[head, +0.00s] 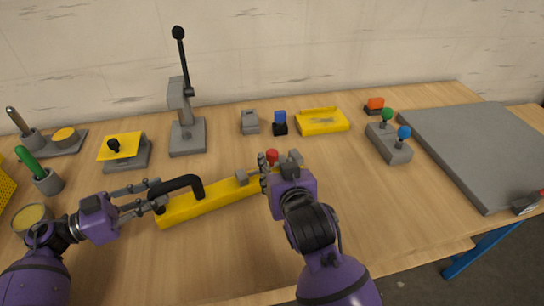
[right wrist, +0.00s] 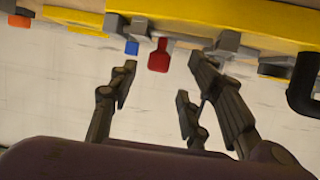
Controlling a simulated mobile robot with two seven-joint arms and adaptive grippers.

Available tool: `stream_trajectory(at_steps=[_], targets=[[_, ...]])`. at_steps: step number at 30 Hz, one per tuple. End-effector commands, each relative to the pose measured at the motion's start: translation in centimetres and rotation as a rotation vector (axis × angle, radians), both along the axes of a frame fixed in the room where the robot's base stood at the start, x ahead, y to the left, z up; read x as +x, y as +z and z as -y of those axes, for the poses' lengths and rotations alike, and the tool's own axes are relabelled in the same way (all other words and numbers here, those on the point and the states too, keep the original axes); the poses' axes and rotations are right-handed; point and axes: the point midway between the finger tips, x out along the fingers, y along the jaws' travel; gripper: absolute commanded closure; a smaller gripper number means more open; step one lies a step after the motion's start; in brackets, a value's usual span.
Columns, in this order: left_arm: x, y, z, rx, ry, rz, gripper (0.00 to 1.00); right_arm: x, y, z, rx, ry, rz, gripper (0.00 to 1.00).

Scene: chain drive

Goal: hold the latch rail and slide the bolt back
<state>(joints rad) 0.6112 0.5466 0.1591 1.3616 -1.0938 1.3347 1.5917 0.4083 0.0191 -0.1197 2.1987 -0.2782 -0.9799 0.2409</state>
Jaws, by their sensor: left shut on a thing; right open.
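The yellow latch rail (head: 215,197) lies on the table, with a black arched handle (head: 180,181) at its left end. My left gripper (head: 156,194) is shut on that handle. A bolt with a red knob (head: 272,156) is at the rail's right end, partly hidden by my right gripper. My right gripper (head: 278,166) is open beside the knob. In the right wrist view, the red knob (right wrist: 159,56) shows beyond and between the spread fingertips (right wrist: 161,78). I see no clear contact with it.
A lever clamp (head: 187,135) stands behind the rail. A yellow tray (head: 322,122), a blue-topped block (head: 280,122) and a two-knob block (head: 389,142) stand behind and to the right. A large grey plate (head: 480,150) covers the right side. Bare table lies right of my right arm.

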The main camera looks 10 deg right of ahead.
Motion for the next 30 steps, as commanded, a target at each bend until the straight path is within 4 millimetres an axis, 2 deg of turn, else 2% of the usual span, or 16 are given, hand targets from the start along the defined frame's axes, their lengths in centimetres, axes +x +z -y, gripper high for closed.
stream_trajectory(at_steps=[1, 6, 12, 24, 30], targets=[[0.1, 0.3, 0.0, -0.005, 0.0, 0.004, 1.0, 1.1, -0.4, 0.0, -0.002, 0.001, 0.0, 0.56], [0.1, 0.3, 0.0, -0.005, 0.0, 0.004, 1.0, 4.1, -1.6, 0.0, -0.002, 0.001, 0.0, 0.56], [0.1, 0.3, 0.0, -0.005, 0.0, 0.004, 1.0, 6.5, -2.6, 0.1, -0.001, 0.0, 0.001, 0.56], [0.1, 0.3, 0.0, -0.004, 0.0, 0.003, 1.0, 7.2, -3.0, 0.1, -0.001, 0.0, 0.001, 0.56], [0.1, 0.3, 0.0, -0.004, 0.0, 0.003, 1.0, 7.2, -3.0, 0.1, -0.001, 0.0, 0.001, 0.81]])
